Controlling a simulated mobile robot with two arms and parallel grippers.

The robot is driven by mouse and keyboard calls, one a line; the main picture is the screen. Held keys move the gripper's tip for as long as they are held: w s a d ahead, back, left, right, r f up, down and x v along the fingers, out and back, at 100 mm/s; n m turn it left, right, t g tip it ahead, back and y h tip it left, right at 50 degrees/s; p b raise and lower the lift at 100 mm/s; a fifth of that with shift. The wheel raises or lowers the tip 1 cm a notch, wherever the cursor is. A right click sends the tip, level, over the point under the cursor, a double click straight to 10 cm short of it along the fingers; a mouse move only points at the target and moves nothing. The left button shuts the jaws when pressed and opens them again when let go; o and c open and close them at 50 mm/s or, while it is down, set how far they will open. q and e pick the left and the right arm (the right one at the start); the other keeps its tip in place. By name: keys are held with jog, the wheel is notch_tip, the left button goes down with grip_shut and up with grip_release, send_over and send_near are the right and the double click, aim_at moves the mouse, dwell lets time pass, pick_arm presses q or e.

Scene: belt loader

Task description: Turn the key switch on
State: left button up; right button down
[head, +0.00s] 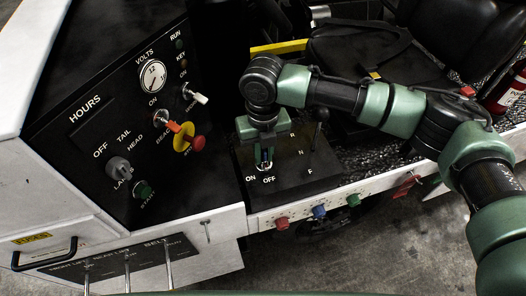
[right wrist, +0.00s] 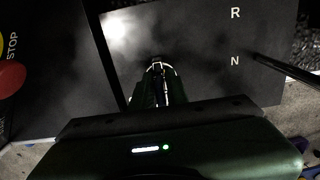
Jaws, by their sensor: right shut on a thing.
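The key switch (head: 266,167) is on the black console box, just above the printed ON and OFF labels. My right gripper (head: 265,158) points down over it and is shut on its key. In the right wrist view my gripper fingers (right wrist: 157,82) close around the small key, with a pale ring (right wrist: 158,64) showing at their tips. The fingers hide most of the key, and I cannot tell its exact angle. My left gripper is not in view.
A gear lever (head: 318,130) stands right of my gripper by the N and F labels. The red stop button (head: 198,143) with its yellow collar is to the left on the dashboard. Coloured knobs (head: 320,212) line the white front edge. The seat (head: 365,55) is behind.

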jog(key=shift+r+m+p, duration=0.15)
jog(key=shift+m+p, duration=0.75)
jog(key=shift+p, duration=0.25)
jog(key=m+p, duration=0.3)
jog(key=p, duration=0.1)
jog(key=shift+d+m, duration=0.1)
jog(key=shift+m, duration=0.3)
jog(key=shift+m+p, duration=1.7)
jog(key=shift+m, duration=0.2)
jog(key=shift+m+p, duration=0.75)
jog(key=shift+m, duration=0.15)
jog(key=shift+w+d+m, duration=0.1)
jog(key=shift+m, duration=0.3)
jog(key=c, duration=1.4)
grip_release()
